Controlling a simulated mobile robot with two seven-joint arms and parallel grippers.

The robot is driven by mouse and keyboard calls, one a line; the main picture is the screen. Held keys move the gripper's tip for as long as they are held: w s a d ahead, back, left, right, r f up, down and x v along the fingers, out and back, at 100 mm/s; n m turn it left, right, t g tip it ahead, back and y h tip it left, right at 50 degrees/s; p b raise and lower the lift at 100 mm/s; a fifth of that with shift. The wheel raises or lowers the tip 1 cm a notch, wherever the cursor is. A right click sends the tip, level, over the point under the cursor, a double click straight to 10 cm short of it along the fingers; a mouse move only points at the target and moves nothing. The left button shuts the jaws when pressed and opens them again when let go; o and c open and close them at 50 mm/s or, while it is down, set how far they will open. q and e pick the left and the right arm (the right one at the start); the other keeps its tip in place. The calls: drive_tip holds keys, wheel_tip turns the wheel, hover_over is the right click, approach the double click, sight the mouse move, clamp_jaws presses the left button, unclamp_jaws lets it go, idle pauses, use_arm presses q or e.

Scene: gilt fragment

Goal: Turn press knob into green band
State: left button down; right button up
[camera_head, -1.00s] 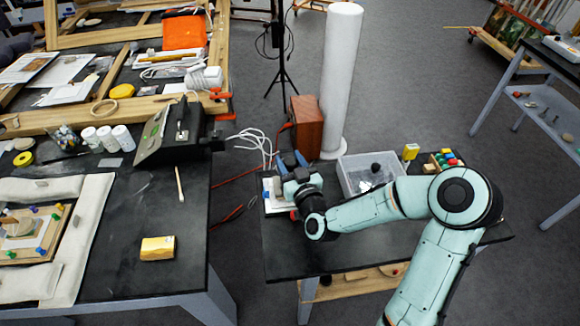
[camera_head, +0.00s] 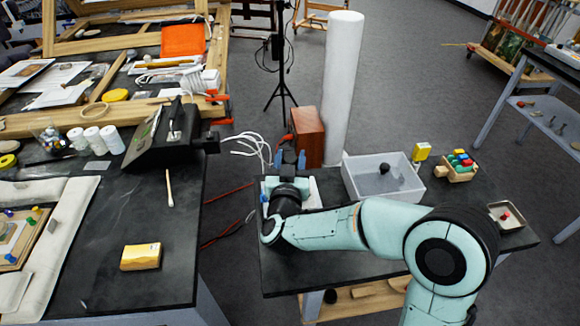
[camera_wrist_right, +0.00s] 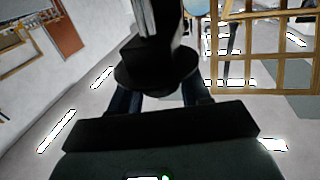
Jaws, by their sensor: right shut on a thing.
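My right gripper (camera_head: 290,158) is at the back left of the small black table, over a white-based device (camera_head: 266,187) that looks like the press. In the right wrist view, a dark round knob (camera_wrist_right: 150,77) with a dark stem sits between the blue fingers of my right gripper (camera_wrist_right: 160,98), which is shut on it. The wrist and forearm hide most of the press in the head view. I cannot see a green band or the knob's pointer in either view. My left gripper is not in view.
A clear bin (camera_head: 350,183) with a dark lump stands right of the gripper. A brown wooden box (camera_head: 308,137) and a white column (camera_head: 343,90) stand close behind. A wooden block rack (camera_head: 460,175) and a small tray (camera_head: 521,224) sit at the table's right.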

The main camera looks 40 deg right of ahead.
drive_tip(key=shift+w+a+f+m+g+h+b, duration=0.15)
drive_tip(key=shift+m+g+h+b, duration=0.15)
drive_tip(key=shift+m+g+h, duration=1.1)
drive_tip(key=shift+g+h, duration=0.1)
drive_tip(key=shift+g, duration=0.2)
drive_tip(key=m+g+h, duration=0.2)
drive_tip(key=g, duration=0.1)
drive_tip(key=shift+m+g, duration=0.4)
drive_tip(key=m+g, duration=0.1)
drive_tip(key=g+p, duration=0.1)
drive_tip(key=m+g+p, duration=0.1)
drive_tip(key=g, duration=0.1)
drive_tip(key=shift+r+m+h, duration=0.25)
drive_tip(key=shift+m+h, duration=0.05)
drive_tip(key=shift+h, duration=0.1)
drive_tip(key=m+g+p, duration=0.2)
drive_tip(key=g, duration=0.1)
drive_tip(key=shift+f+m+g+p, duration=0.1)
drive_tip(key=shift+m+g+p, duration=1)
drive_tip(key=shift+g, duration=0.7)
drive_tip(key=shift+d, duration=0.2)
